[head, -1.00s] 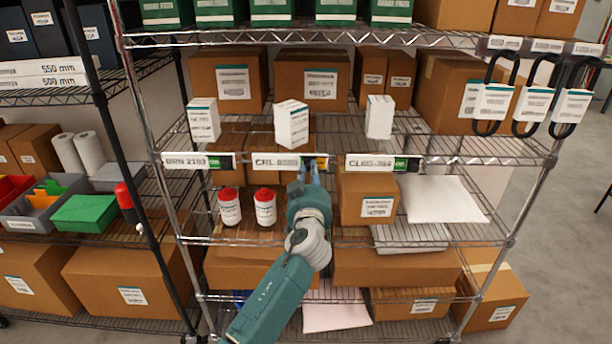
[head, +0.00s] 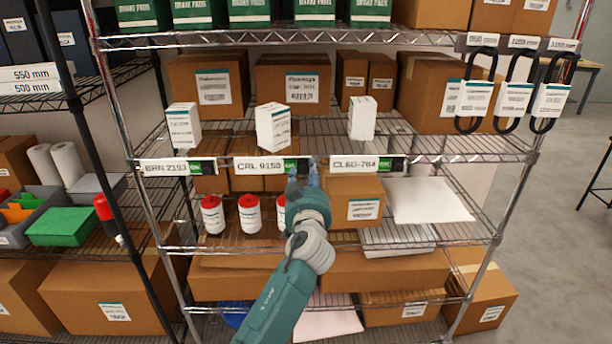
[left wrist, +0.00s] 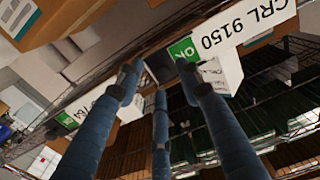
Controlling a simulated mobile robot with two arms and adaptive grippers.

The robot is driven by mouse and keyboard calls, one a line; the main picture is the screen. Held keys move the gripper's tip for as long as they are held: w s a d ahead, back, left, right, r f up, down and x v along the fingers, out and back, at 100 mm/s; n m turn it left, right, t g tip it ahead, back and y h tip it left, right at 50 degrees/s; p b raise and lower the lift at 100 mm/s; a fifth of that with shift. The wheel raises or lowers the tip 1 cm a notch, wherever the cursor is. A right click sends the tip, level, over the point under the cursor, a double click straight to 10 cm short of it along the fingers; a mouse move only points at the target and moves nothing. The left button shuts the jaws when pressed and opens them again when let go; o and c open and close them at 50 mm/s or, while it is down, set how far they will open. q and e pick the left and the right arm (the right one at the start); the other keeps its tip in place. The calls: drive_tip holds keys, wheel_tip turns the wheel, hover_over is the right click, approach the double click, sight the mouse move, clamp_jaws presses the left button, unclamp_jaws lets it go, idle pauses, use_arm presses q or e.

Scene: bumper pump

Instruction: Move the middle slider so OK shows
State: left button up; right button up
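The middle label strip, CRL 9150 (head: 260,166), is on the shelf edge. Green shows at its right end, and in the left wrist view this reads as a green OK field (left wrist: 182,48). The dark middle slider (left wrist: 160,67) sits beside the OK field, off the lettering. My left gripper (head: 304,177) is just in front of and below that end of the strip. In the left wrist view its blue fingers (left wrist: 158,74) are spread, with the slider between and beyond their tips; contact is unclear. My right gripper is not in view.
Strips BRN 2193 (head: 178,167) and CL60-764 (head: 354,164) flank the middle one, both with green showing. White boxes, such as the middle one (head: 273,126), stand above. Red-capped bottles (head: 250,214) and a carton (head: 358,201) sit on the shelf below.

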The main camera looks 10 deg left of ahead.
use_arm(q)
drive_tip(key=v, duration=0.7)
drive_tip(key=shift+d, duration=0.2)
drive_tip(key=shift+s, duration=0.1)
